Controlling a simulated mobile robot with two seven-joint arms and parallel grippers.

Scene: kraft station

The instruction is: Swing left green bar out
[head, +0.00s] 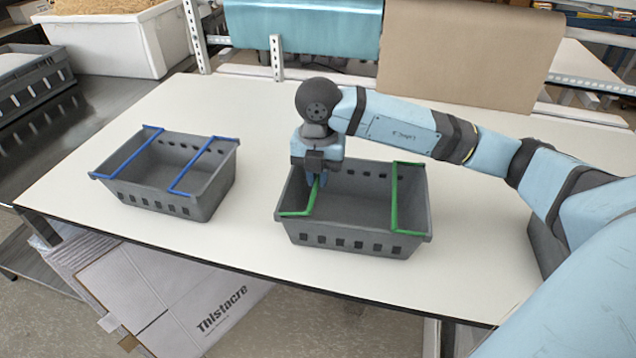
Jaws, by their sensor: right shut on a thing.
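A grey crate (345,240) with two green bars stands near the middle of the white table. The left green bar (297,213) lies at the left end of this crate. The right green bar (394,200) lies across its right end. My right gripper (316,181) points down at the crate's back left and is shut on the left green bar. Its fingers hide the bar's far part. My left gripper is not in view.
A second grey crate (150,195) with two blue bars stands to the left on the white table (250,235). The table between the crates is clear. A white bin (112,40) and another grey crate (35,85) are at the far left. A Thistacre cardboard box (165,295) lies below the table.

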